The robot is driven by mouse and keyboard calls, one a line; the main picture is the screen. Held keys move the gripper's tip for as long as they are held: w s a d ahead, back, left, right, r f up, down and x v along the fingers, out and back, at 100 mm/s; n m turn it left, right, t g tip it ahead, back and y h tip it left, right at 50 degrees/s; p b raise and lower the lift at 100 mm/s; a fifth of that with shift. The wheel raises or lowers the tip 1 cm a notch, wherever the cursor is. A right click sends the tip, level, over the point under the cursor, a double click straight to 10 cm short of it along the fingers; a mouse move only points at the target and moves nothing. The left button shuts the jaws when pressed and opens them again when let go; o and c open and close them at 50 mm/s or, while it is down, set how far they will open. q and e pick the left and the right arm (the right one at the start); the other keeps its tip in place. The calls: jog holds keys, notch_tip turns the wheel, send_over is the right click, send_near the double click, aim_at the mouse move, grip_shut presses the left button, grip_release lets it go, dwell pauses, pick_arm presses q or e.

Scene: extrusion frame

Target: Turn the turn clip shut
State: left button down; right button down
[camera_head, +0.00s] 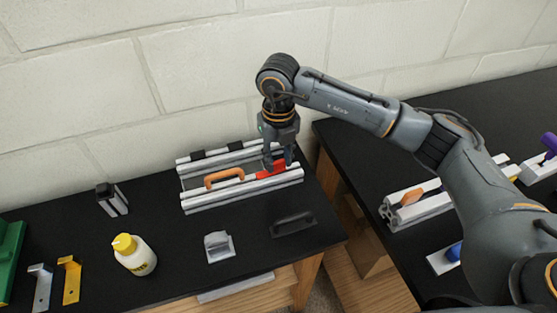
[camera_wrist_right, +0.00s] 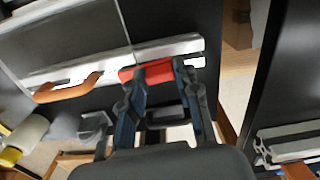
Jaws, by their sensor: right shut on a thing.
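The red turn clip (camera_head: 271,169) lies along the front rail of the aluminium extrusion frame (camera_head: 201,203) in the head view. My right gripper (camera_head: 278,167) reaches down from above and is shut on the red clip. In the right wrist view, the red clip (camera_wrist_right: 147,71) sits between the two fingers of my right gripper (camera_wrist_right: 158,72), over the rail. An orange handle (camera_head: 224,177) is fixed to the same rail, left of the clip. The fingers hide part of the clip. My left gripper is in neither view.
In front of the frame lie a dark handle (camera_head: 293,223), a grey metal bracket (camera_head: 219,246) and a yellow-capped bottle (camera_head: 135,255). Yellow (camera_head: 71,279) and silver (camera_head: 41,286) brackets lie at left. A second bench (camera_head: 345,135) with more extrusions stands right, across a gap.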

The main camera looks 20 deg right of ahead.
aim_at(278, 161)
jog(key=shift+m, duration=0.6)
jog(key=c, duration=1)
grip_release()
jog(key=shift+o, duration=0.2)
jog(key=shift+r, duration=0.15)
notch_tip(278, 161, up, 12)
